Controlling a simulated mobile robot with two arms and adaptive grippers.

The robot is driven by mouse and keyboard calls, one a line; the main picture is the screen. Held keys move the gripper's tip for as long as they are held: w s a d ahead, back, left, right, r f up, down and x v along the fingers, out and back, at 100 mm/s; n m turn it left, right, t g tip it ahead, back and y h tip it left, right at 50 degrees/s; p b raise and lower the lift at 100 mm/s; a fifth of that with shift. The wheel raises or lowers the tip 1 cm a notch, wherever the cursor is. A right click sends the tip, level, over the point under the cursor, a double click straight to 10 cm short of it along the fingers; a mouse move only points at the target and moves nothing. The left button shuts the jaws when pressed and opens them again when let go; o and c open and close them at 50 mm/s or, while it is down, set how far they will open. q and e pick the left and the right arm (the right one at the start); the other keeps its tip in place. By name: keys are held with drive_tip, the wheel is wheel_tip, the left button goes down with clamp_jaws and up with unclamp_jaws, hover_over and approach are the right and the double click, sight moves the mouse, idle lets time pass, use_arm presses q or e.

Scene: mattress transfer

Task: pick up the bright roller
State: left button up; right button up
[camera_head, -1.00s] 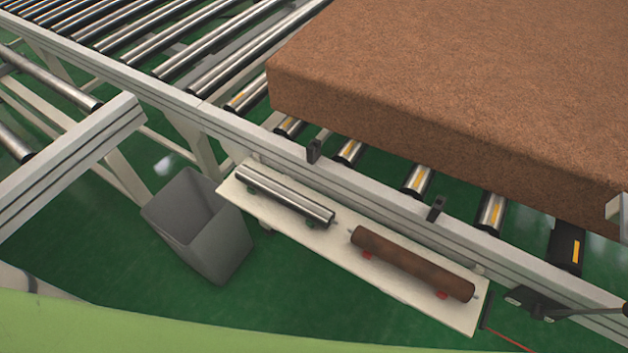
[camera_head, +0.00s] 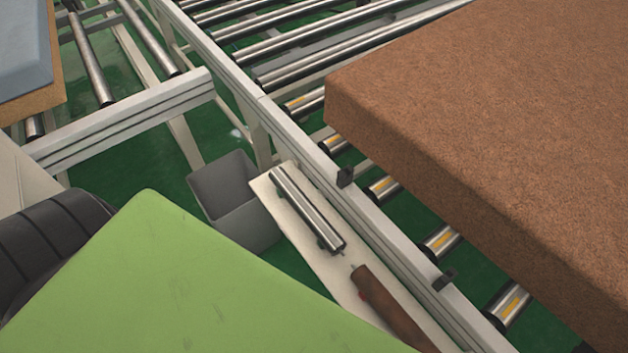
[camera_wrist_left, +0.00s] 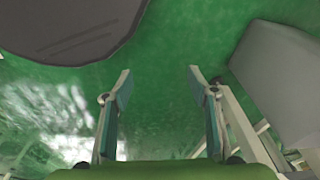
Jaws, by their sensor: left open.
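The bright roller (camera_head: 306,210) is a shiny metal cylinder with dark ends. In the head view it lies on a narrow white shelf (camera_head: 290,225) beside the conveyor frame. A brown, rusty roller (camera_head: 388,305) lies on the same shelf nearer to me, partly cut off by my green body panel. My left gripper (camera_wrist_left: 158,85) shows in the left wrist view, its two fingers apart with nothing between them. It is over green floor, and no roller shows in that view. Neither gripper shows in the head view.
A grey bin (camera_head: 232,200) stands beside the shelf's far end; a grey box-like shape (camera_wrist_left: 285,85) is right of my left gripper. A large brown mattress (camera_head: 490,120) lies on the conveyor at right. The conveyor rail (camera_head: 300,140) borders the shelf.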

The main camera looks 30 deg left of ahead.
use_arm(q)
drive_tip(key=w+d+r+m+t+p, duration=0.15)
drive_tip(key=w+r, duration=0.25)
drive_tip(key=r, duration=0.6)
drive_tip(key=w+d+r+p, duration=0.1)
drive_tip(key=w+r+p, duration=0.15)
drive_tip(key=r, duration=0.75)
drive_tip(key=w+d+r+m+p, duration=0.1)
drive_tip(key=w+r, duration=0.3)
drive_tip(key=r, duration=0.7)
wheel_tip(320, 180, up, 7)
drive_tip(key=m+y+p, duration=0.1)
drive_tip(key=m+y, duration=0.2)
drive_tip(key=m, duration=1.4)
hover_over(305, 206)
drive_tip(key=s+d, duration=0.4)
drive_tip(key=shift+t+y, duration=0.25)
drive_tip(key=shift+y, duration=0.05)
drive_tip(key=x, duration=0.8)
drive_tip(key=shift+s+a+f, duration=0.15)
drive_tip(key=shift+a+f, duration=0.15)
drive_tip(key=shift+f, duration=0.05)
drive_tip(key=shift+p+x, duration=0.4)
drive_tip(key=shift+x, duration=2.35)
drive_tip(key=shift+d, duration=0.1)
drive_tip(key=c, duration=1.4)
drive_tip(key=shift+r, duration=0.15)
clamp_jaws()
